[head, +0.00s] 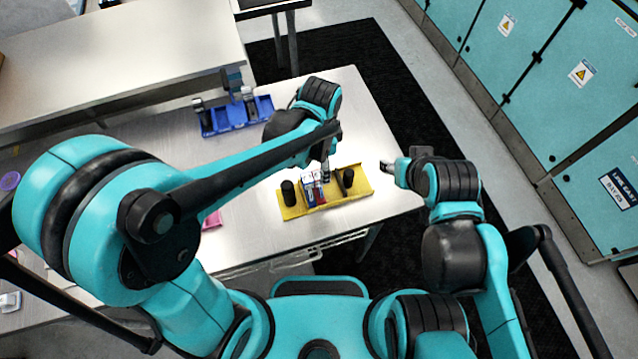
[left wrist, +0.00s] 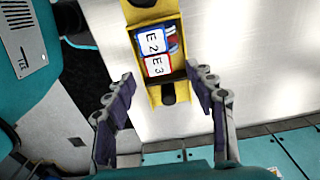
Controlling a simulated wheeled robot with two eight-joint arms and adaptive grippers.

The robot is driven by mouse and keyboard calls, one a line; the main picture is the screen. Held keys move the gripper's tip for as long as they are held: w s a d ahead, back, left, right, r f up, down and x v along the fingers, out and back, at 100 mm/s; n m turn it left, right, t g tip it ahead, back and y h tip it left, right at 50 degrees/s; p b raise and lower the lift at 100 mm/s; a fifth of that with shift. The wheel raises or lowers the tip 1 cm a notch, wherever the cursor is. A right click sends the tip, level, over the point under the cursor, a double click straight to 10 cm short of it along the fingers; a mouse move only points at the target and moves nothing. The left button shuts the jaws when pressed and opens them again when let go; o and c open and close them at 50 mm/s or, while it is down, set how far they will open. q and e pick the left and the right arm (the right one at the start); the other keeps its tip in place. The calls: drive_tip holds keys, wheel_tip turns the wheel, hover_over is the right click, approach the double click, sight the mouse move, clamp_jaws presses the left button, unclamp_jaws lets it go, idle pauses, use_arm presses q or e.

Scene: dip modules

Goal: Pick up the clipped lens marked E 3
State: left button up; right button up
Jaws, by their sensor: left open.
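The lens marked E 3 (left wrist: 158,66) has a red-edged white label and stands in the yellow tray (left wrist: 150,14), right beside a blue-edged one marked E 2 (left wrist: 153,40). My left gripper (left wrist: 165,112) is open, its fingers spread on either side of the tray and apart from the lens. In the head view the left gripper (head: 325,172) is over the yellow tray (head: 292,212), close to the labelled pieces; the contact there is too small to tell.
Black round pieces stand in the yellow tray, one at its left (head: 288,193) and one at its right (head: 348,179). A blue tray (head: 236,122) with dark parts lies farther back. The metal table (head: 375,125) is clear right of the yellow tray.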

sight(318, 184)
use_arm(q)
wheel_tip(318, 184, down, 5)
drive_tip(key=shift+s+a+f+b, duration=0.1)
drive_tip(key=shift+a+b, duration=0.05)
drive_tip(key=shift+b, duration=0.35)
clamp_jaws()
drive_tip(key=shift+r, duration=0.2)
